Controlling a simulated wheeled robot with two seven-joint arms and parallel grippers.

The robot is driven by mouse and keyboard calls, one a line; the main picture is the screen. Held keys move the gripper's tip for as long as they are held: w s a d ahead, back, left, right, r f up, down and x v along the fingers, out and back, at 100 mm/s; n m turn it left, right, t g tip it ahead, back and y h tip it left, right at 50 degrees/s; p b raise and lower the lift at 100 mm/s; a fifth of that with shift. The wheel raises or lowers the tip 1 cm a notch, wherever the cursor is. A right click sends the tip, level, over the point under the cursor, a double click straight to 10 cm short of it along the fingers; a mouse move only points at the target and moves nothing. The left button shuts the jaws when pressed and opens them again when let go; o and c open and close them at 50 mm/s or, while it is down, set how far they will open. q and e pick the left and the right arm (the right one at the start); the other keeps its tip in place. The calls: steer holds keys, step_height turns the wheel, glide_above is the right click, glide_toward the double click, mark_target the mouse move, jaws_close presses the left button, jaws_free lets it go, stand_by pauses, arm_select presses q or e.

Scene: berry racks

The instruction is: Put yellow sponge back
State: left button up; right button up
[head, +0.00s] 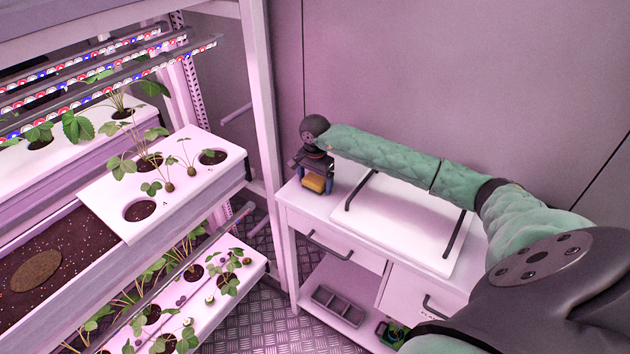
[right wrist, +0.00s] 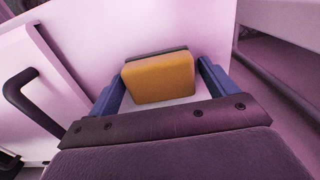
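The yellow sponge (head: 314,184) lies at the left end of the white cabinet top (head: 310,203), with a dark layer along its far side in the right wrist view (right wrist: 158,80). My right gripper (head: 313,180) is over it, pointing down. In the right wrist view the blue fingers (right wrist: 165,85) stand apart on either side of the sponge. A narrow gap shows on the right side, and I cannot tell whether the left finger touches it. My left gripper is out of view.
A white board with dark handles (head: 410,225) lies on the cabinet right of the sponge. Drawers and a shelf with a grey divided tray (head: 338,306) are below. The plant rack (head: 190,195) with berry plants and a soil tray (head: 70,250) stands at left.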

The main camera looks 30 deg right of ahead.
mark_target(315, 179)
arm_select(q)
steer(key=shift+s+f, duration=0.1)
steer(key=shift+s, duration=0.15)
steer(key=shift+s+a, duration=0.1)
arm_select(e)
steer(key=shift+r, duration=0.2)
steer(key=shift+r, duration=0.45)
steer(key=shift+r+b, duration=0.6)
steer(key=shift+r, duration=0.3)
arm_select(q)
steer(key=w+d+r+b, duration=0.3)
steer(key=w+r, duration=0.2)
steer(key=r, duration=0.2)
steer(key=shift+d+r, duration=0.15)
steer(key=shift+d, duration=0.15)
arm_select(e)
step_height(315, 179, up, 9)
